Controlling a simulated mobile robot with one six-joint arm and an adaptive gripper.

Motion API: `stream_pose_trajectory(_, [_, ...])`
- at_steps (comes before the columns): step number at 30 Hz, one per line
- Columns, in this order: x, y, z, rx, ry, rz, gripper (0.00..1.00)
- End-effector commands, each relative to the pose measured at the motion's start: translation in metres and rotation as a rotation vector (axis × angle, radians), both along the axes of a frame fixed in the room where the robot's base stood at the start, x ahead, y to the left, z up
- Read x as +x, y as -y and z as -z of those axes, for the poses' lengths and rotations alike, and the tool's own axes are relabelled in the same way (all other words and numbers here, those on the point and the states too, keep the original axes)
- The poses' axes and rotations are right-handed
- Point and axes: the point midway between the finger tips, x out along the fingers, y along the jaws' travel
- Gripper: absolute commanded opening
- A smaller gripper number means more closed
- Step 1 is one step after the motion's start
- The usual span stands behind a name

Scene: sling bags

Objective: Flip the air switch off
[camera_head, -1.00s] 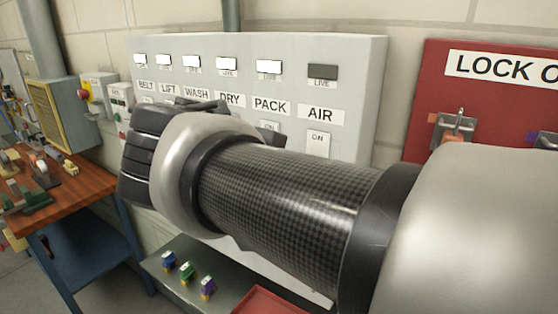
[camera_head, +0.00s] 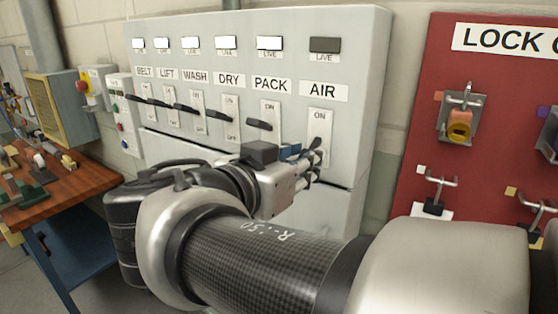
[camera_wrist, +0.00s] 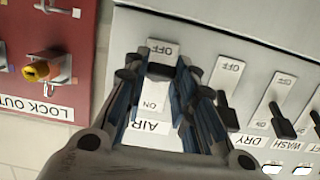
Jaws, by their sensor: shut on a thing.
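The air switch (camera_head: 320,121) is the rightmost on the grey panel, under the AIR label and a dark LIVE lamp (camera_head: 325,45). My gripper (camera_head: 312,158) is at the lower part of its plate. In the wrist view, upside down, the air switch's dark lever (camera_wrist: 160,71) sits at the OFF end of the plate. My gripper (camera_wrist: 162,68) has its blue-sided fingers shut on that lever, one on each side. The fingers partly cover the lever in the head view.
Left of it are the PACK switch (camera_head: 268,110), DRY switch (camera_head: 230,108) and more, with white lamps above. A red lockout board (camera_head: 420,110) with padlock and hasps stands right. A wooden bench (camera_head: 75,190) is left.

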Motion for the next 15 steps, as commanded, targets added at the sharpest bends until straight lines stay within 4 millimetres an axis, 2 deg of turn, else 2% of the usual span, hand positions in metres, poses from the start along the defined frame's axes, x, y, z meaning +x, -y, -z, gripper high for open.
stream_pose_trajectory(5, [0.0001, 0.0001, 0.0002, -0.001, -0.001, 0.0, 0.01])
stream_pose_trajectory(6, [0.0001, 0.0001, 0.0002, -0.001, -0.001, 0.0, 0.26])
stream_pose_trajectory(15, [0.0001, 0.0002, 0.0003, 0.0, -0.001, 0.0, 0.45])
